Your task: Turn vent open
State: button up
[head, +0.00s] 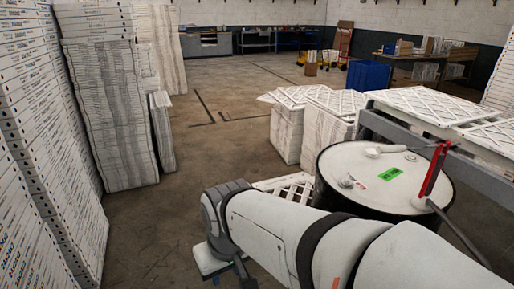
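A drum (335,200) with a white lid and dark side stands right of the middle. On its lid are a small white cap-like fitting (346,182), a longer white fitting (384,150) and a green label (390,174). A red upright handle (435,170) stands at the lid's right edge. I cannot tell for sure which part is the vent or how far it is turned. My white arm crosses in front of the drum and hides its lower part. My gripper (240,270) seems to be below the arm's left end, apart from the lid; its fingers are not clear.
Tall stacks of boxed filters (110,110) line the left side. Lower filter stacks (322,128) stand behind the drum, and a grey rail (400,130) runs behind it on the right. A blue bin (368,75) stands farther back. Open floor (215,150) lies left of the drum.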

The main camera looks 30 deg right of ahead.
aim_at(346, 182)
jog(key=z, duration=0.6)
jog(key=i, duration=1.05)
jog(key=z, duration=0.9)
jog(key=k, duration=0.85)
jog(key=z, duration=0.2)
jog(key=i, duration=0.9)
jog(key=u, duration=0.1)
